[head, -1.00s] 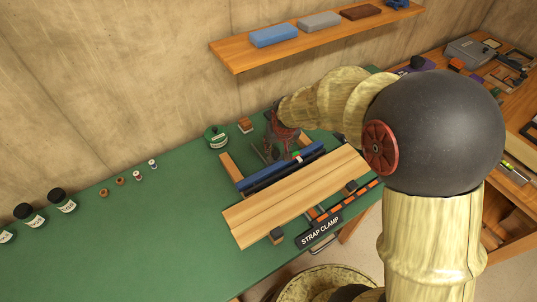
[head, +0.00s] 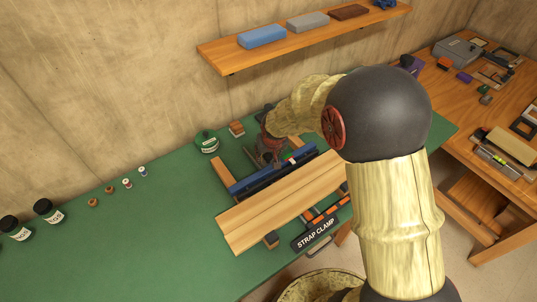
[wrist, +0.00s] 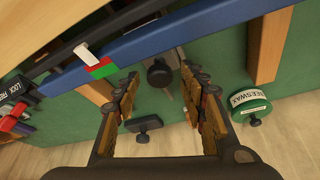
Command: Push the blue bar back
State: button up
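The blue bar (head: 247,184) lies along the back edge of two pale wooden boards (head: 285,196) on the green bench. It crosses the wrist view (wrist: 210,22) diagonally, with a white, red and green marker (wrist: 97,66) on it. My gripper (head: 268,158) is behind the bar, low over the bench. In the wrist view, its two fingers (wrist: 160,82) are apart, with a dark round knob (wrist: 160,73) showing between them. The knob is close to the bar's back side. I cannot tell whether the fingers touch it. Nothing is held.
A wall shelf (head: 225,58) hangs above. The bench's left middle is clear.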

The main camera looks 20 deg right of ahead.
jog(key=shift+c, duration=1.3)
jog(key=c, duration=0.7)
grip_shut()
